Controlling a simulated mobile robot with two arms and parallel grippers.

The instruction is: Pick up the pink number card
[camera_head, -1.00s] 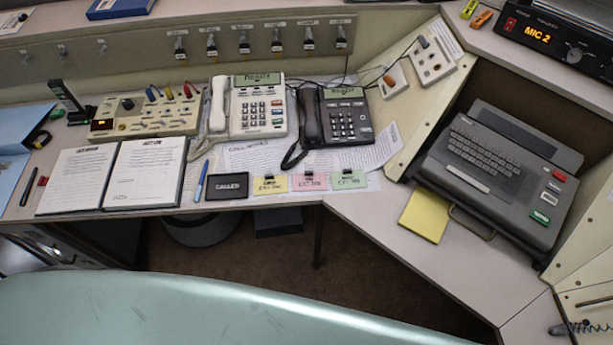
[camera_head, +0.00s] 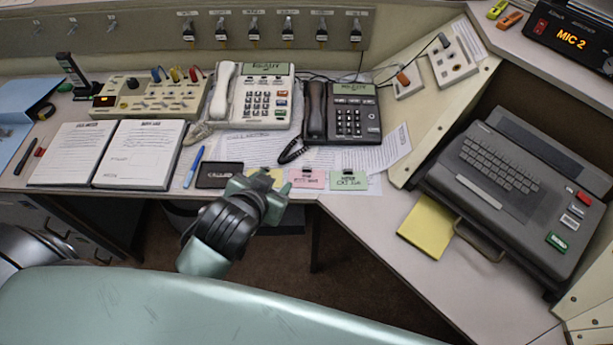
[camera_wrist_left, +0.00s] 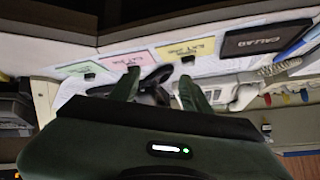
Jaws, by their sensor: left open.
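The pink number card (camera_head: 306,180) lies near the front edge of the desk with a black clip at its top. It sits between a yellow card (camera_head: 276,174) and a green card (camera_head: 348,181). My left gripper (camera_head: 275,183) is in front of the desk edge, just left of the pink card, and partly hides the yellow card. In the left wrist view, the pink card (camera_wrist_left: 126,58) appears beyond the fingers (camera_wrist_left: 158,88), which are apart with nothing between them. My right gripper is not in view.
A yellow pad (camera_head: 428,228) and a grey keyboard terminal (camera_head: 515,180) are at the right.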

